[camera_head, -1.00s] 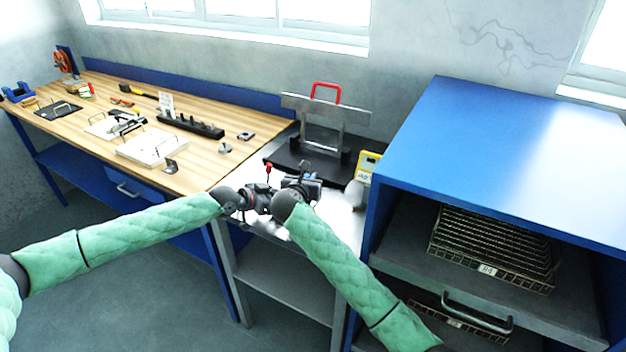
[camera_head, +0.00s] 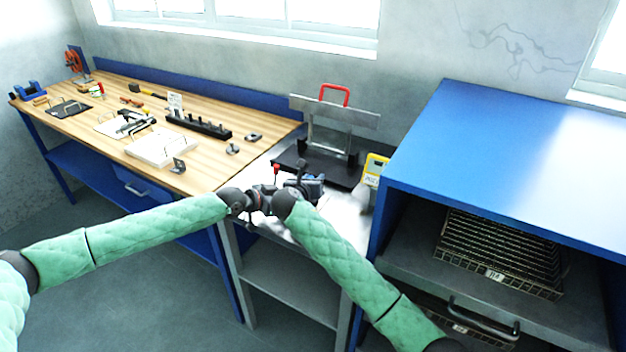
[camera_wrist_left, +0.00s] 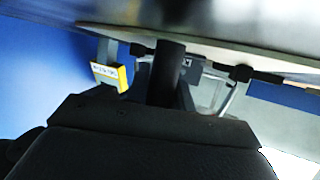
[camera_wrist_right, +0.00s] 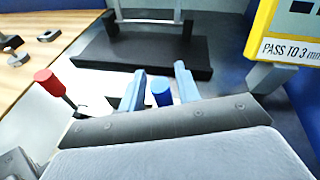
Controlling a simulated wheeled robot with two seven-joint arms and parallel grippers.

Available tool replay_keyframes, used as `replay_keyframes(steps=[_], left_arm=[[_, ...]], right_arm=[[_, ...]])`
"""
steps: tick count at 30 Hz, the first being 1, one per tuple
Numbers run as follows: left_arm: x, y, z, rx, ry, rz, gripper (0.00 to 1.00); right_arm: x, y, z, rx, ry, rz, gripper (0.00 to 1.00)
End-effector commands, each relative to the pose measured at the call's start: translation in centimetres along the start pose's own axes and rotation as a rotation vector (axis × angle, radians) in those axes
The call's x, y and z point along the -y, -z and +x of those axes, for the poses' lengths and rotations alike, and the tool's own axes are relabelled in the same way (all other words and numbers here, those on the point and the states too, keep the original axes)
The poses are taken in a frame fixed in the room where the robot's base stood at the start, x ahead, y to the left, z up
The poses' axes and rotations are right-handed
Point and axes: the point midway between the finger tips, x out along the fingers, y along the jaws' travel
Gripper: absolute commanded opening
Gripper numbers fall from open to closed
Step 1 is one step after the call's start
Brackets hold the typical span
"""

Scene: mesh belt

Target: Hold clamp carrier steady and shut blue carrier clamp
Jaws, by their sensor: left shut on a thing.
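My left gripper (camera_head: 258,198) and right gripper (camera_head: 297,188) are close together over the front of the steel table. The left gripper is shut on a dark part that I take to be the clamp carrier, mostly hidden by the grippers; a dark post (camera_wrist_left: 167,70) stands upright in the left wrist view. A blue clamp knob (camera_wrist_right: 161,92) lies between the two blue-grey fingers of my right gripper in the right wrist view. Those fingers look parted, and contact is unclear. A red-knobbed lever (camera_wrist_right: 48,82) stands to the left of them; it shows in the head view (camera_head: 276,169).
A steel frame with a red handle (camera_head: 334,92) stands on a black base (camera_head: 318,168) behind the grippers. A yellow gauge (camera_head: 375,168) stands to the right, beside the blue cabinet (camera_head: 480,130). The wooden bench (camera_head: 205,180) on the left holds several fixtures.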

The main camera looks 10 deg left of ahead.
Motion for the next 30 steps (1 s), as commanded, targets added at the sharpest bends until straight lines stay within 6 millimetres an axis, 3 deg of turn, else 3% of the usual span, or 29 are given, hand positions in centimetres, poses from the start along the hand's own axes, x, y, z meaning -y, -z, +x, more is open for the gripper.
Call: replay_keyframes(steps=[14, 30], left_arm=[[0.0, -0.1, 0.0, 0.000, 0.001, -0.001, 0.00], [0.1, -0.1, 0.0, 0.001, 0.001, -0.001, 0.00]], right_arm=[[0.5, 0.1, 0.0, 0.011, -0.014, 0.058, 0.38], [3.6, 1.2, -0.5, 0.115, -0.139, 0.565, 0.38]])
